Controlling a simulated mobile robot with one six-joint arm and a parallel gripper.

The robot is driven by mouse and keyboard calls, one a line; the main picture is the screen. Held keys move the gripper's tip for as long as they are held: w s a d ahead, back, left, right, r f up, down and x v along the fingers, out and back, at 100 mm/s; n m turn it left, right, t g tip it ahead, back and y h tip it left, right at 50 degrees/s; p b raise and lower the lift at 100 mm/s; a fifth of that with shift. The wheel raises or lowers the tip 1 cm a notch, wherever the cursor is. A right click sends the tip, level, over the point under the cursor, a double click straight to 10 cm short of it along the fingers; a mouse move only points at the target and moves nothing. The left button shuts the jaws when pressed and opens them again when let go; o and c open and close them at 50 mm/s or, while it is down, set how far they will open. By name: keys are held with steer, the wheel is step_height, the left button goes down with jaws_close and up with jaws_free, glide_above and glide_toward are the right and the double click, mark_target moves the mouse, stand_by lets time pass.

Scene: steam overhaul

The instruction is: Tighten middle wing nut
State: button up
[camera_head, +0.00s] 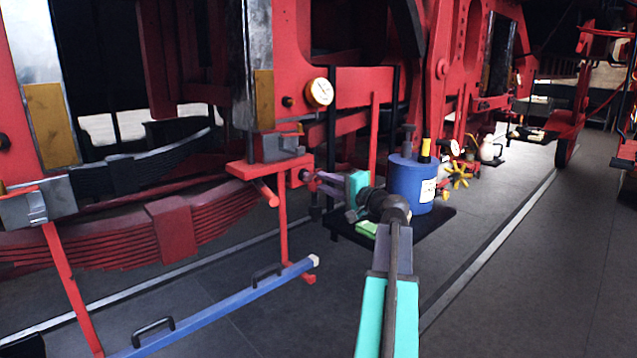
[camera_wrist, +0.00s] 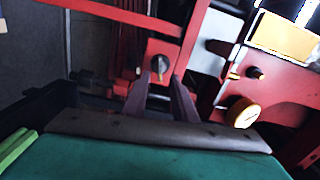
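A small dark wing nut (camera_wrist: 159,66) stands on a red plate near the middle of the wrist view. I cannot tell from the frames whether it is the middle one. My gripper (camera_wrist: 160,84) has its two grey fingers apart, pointing at this plate, with the wing nut in line with the gap. The fingers look empty, and whether they touch the nut is unclear. In the head view my gripper (camera_head: 316,179) is close to the red bracket (camera_head: 293,174) under the frame; the nut itself is hidden or too small there.
A blue canister (camera_head: 410,184) stands on a dark tray (camera_head: 432,220) right beside my wrist. A blue bar with handles (camera_head: 230,303) lies low at the left. Leaf springs (camera_head: 120,228) are behind. The floor at right is clear.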

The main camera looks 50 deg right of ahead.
steer(key=s, duration=0.9)
steer(key=shift+a+b, duration=0.4)
